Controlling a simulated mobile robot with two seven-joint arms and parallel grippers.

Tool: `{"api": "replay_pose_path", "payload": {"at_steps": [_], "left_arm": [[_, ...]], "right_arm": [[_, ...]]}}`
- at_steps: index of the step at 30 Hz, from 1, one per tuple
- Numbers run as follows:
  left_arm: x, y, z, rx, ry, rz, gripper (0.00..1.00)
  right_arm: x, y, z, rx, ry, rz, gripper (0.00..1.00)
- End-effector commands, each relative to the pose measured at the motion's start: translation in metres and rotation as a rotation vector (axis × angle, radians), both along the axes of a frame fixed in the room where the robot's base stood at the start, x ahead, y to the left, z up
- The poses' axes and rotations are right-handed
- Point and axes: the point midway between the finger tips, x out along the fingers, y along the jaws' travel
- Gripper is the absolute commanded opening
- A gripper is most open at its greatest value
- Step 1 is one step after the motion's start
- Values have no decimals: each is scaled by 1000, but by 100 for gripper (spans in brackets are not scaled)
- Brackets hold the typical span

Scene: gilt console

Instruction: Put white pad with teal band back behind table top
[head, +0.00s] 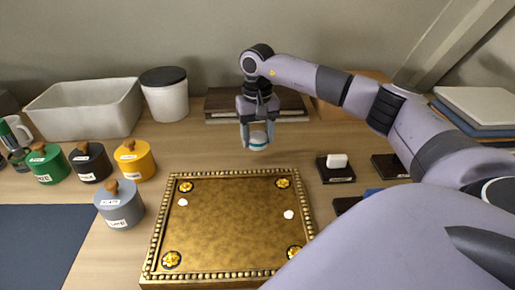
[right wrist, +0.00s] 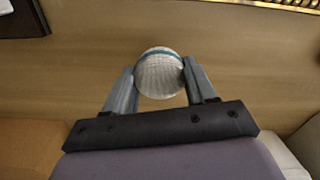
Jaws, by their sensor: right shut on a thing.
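The white pad with teal band (head: 258,143) is a small round piece held in my right gripper (head: 258,132), beyond the back edge of the gilt table top (head: 232,215). In the right wrist view, both fingers press its sides, and the teal stripe shows along the far side of the pad (right wrist: 160,78). I cannot tell whether the pad touches the wooden surface or hangs just above it. The gilt top has a beaded rim, gold rosettes near its corners and two small white spots. My left gripper is not in view.
A dark book-like stack (head: 222,105) lies behind the gripper. A white block on a black stand (head: 337,170) is to the right. A white lidded jar (head: 165,98), a white bin (head: 85,110) and several coloured canisters stand left. Bare wood (head: 205,150) lies behind the gilt top.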

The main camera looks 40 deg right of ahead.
Motion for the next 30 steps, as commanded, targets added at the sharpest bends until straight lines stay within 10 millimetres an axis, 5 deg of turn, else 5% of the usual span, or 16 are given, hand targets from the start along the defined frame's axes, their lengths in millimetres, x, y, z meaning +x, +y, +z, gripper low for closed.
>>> {"api": "replay_pose_path", "payload": {"at_steps": [9, 21, 22, 23, 24, 30], "left_arm": [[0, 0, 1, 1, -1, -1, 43], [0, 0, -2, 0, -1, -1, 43], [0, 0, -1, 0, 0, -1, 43], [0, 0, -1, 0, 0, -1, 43], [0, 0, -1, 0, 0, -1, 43], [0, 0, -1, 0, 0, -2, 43]], "right_arm": [[-1, 0, -41, 0, 4, 0, 27], [0, 0, -47, 0, 1, 0, 27], [0, 0, -46, 0, 1, 1, 65], [0, 0, -46, 0, 1, 1, 75], [0, 0, -46, 0, 1, 1, 81], [0, 0, -45, 0, 1, 1, 81]]}}
